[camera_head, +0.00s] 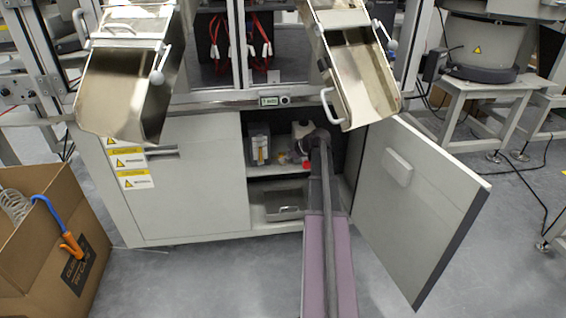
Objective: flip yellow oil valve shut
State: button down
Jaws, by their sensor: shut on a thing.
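My arm reaches from the bottom edge into the open lower cabinet (348,150). My gripper (301,147) is small and dark at the arm's end, on the upper shelf level. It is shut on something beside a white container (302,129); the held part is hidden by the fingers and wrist. I cannot make out the yellow oil valve for certain. A small red part (307,164) shows just below the gripper. A clear container (259,143) with a yellowish strip stands to the gripper's left.
The cabinet's right door (425,200) stands open beside my arm. A grey tray (285,204) is on the lower shelf. Two metal chutes (125,95) overhang the front. A cardboard box (45,245) stands at left. The floor around my arm is clear.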

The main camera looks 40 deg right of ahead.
jog(key=shift+s+d+f+m+t+y+b, duration=0.35)
jog(key=shift+t+y+b, duration=0.35)
jog(key=shift+b, duration=0.4)
jog(key=shift+d+r, duration=0.1)
jog(key=shift+r, duration=0.05)
jog(key=c, duration=0.6)
grip_release()
jog(key=shift+w, duration=0.1)
jog(key=shift+r, duration=0.2)
